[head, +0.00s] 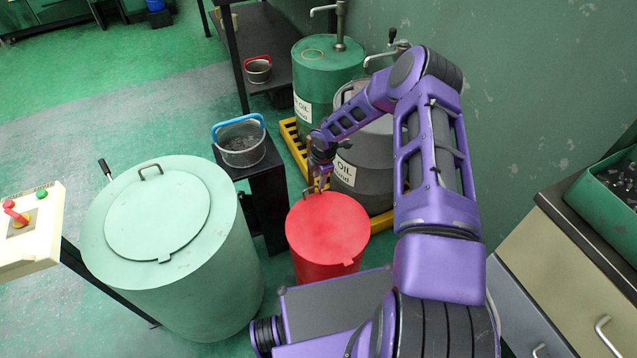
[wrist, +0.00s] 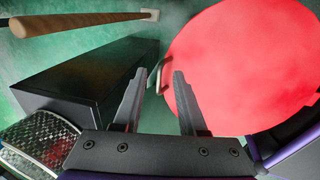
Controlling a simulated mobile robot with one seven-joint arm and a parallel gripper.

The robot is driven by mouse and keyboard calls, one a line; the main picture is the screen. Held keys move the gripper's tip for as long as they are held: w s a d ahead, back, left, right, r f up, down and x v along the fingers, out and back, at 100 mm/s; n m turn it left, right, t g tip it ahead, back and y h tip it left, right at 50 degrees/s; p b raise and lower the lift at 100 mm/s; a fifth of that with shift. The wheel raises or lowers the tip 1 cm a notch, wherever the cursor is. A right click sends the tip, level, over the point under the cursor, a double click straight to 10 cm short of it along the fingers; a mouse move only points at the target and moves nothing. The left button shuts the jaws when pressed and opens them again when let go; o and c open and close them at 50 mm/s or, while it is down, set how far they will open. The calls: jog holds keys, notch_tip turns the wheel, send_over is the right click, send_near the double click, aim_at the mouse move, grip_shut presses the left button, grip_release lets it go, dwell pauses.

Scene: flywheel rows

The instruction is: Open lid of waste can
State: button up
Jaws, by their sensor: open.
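The red waste can (head: 325,262) stands on the floor in the middle of the head view, with its round red lid (head: 328,228) shut flat on top. In the wrist view the lid (wrist: 245,65) fills the upper right. A small metal handle (wrist: 159,76) sits at the lid's edge. My gripper (head: 318,188) is over the far-left edge of the lid. In the wrist view its two fingers (wrist: 159,74) are apart, with the handle showing between their tips. I cannot tell whether a finger touches the handle.
A large pale green drum (head: 180,270) with a handled lid stands left of the can. Oil drums (head: 325,75) on a yellow pallet stand behind. A wooden pole (wrist: 80,20) crosses the wrist view's upper left.

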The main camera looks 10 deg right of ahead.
jog(key=shift+w+f, duration=0.25)
jog(key=shift+f, duration=1)
grip_shut()
dwell(0.5)
